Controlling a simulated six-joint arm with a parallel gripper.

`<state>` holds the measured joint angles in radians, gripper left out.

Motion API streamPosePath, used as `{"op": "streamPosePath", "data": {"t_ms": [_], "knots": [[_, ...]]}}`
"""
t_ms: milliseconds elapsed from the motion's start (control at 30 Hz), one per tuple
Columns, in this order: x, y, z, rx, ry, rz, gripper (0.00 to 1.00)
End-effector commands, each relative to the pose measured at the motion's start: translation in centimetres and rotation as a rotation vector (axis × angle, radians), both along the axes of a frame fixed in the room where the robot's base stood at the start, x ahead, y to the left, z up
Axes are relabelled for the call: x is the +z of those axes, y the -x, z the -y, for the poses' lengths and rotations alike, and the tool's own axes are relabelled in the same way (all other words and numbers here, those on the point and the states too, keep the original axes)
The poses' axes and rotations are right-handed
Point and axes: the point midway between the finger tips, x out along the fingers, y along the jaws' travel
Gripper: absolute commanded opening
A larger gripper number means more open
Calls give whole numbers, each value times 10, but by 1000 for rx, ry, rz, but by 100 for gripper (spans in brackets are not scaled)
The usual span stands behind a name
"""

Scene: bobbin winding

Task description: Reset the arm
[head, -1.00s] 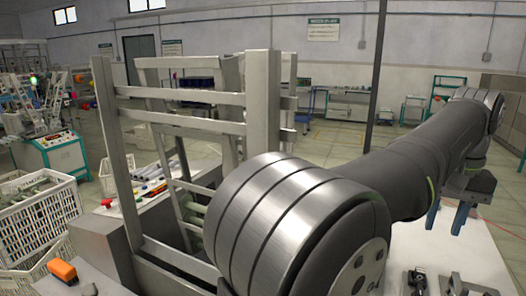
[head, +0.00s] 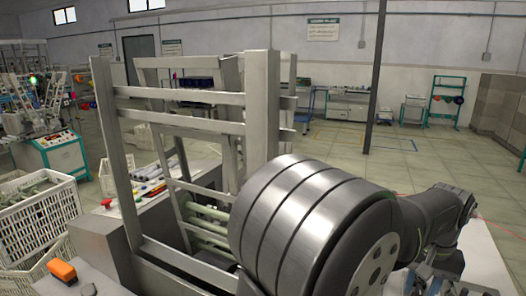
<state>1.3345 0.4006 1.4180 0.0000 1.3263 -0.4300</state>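My arm (head: 310,225) fills the lower middle and right of the head view. Its large silver-banded joint is closest to the camera. The farther links fold down behind it to a dark wrist (head: 450,212) over the white table (head: 485,262). The end of the arm sits low, near the bottom edge. The big joint and wrist largely hide it, and I cannot make out its fingers clearly. Whether it holds anything does not show.
A grey metal frame (head: 262,110) stands directly left of my arm, with pale green bobbins (head: 208,238) low inside it. White crates (head: 40,215) with bobbins stand at far left. An orange object (head: 62,271) lies at lower left. The floor (head: 340,165) beyond is open.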

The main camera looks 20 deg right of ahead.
Motion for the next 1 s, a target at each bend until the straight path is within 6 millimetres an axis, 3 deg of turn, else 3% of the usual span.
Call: {"op": "streamPosePath", "data": {"t_ms": [1000], "knots": [[3,-1,0,-847,3,-1,33]]}}
